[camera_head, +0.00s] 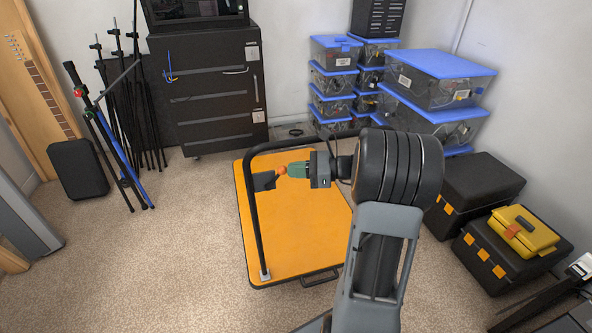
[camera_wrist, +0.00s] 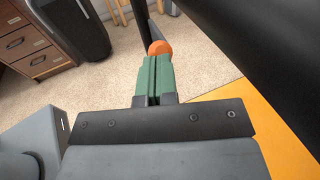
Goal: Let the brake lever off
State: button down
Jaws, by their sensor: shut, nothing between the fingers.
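The brake lever shows as an orange knob (camera_head: 281,171) beside a dark block (camera_head: 264,181) on the black handle frame (camera_head: 252,215) of an orange platform cart (camera_head: 290,240). My gripper (camera_head: 289,170) has green fingers and reaches in from the right at knob height. In the wrist view the green fingers (camera_wrist: 155,60) lie together with nothing between them. The orange knob (camera_wrist: 160,47) is just beyond their tips, touching or very close; I cannot tell which. The lever's arm is mostly hidden behind the knob and fingers.
A black handle bar (camera_wrist: 245,45) crosses close on the right of the wrist view. A dark drawer cabinet (camera_head: 208,95) stands behind the cart. Stacked blue-lidded boxes (camera_head: 435,80) and black cases (camera_head: 475,190) are right. Tripods (camera_head: 110,140) stand left. Carpet left of the cart is clear.

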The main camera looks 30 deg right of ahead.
jog(key=a+r+p, duration=0.1)
jog(key=p, duration=0.3)
jog(key=shift+w+a+r, duration=0.2)
jog(key=shift+a+r, duration=0.2)
jog(key=shift+p, duration=0.3)
